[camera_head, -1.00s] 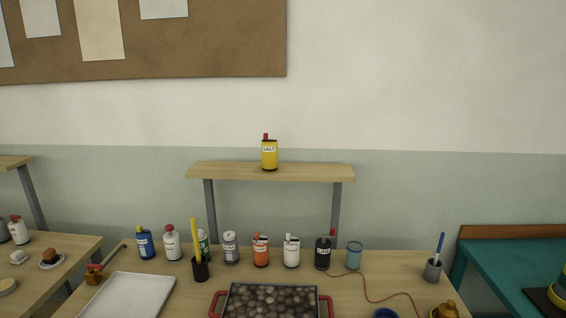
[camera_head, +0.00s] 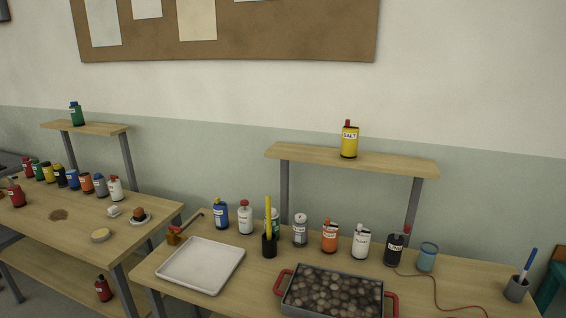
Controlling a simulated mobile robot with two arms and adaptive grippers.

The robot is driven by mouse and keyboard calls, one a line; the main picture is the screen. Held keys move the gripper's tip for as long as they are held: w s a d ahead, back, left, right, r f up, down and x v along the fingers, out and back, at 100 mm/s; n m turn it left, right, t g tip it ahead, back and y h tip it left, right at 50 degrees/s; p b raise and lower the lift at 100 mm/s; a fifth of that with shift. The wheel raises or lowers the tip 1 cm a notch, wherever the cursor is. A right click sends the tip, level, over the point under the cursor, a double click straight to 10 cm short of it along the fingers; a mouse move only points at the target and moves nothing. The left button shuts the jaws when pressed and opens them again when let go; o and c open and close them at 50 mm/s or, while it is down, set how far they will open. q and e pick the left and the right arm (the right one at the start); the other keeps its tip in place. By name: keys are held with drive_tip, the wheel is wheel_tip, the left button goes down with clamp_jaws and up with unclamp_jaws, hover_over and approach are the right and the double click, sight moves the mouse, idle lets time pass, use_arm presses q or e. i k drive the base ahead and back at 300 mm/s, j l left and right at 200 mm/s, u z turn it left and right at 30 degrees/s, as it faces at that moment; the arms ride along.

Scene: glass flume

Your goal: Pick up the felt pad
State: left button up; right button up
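I cannot make out a felt pad for certain. Neither of my grippers shows in the view.
The left table (camera_head: 150,213) holds several bottles along its back. The right table (camera_head: 240,292) holds a white tray (camera_head: 202,265), a red-handled pan of pebbles (camera_head: 331,293), several bottles and a pen cup (camera_head: 516,289).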

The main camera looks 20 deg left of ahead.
sight(113, 211)
drive_tip(key=u, duration=1.65)
drive_tip(key=i+j, duration=0.25)
drive_tip(key=i, duration=0.15)
drive_tip(key=l+z, duration=0.05)
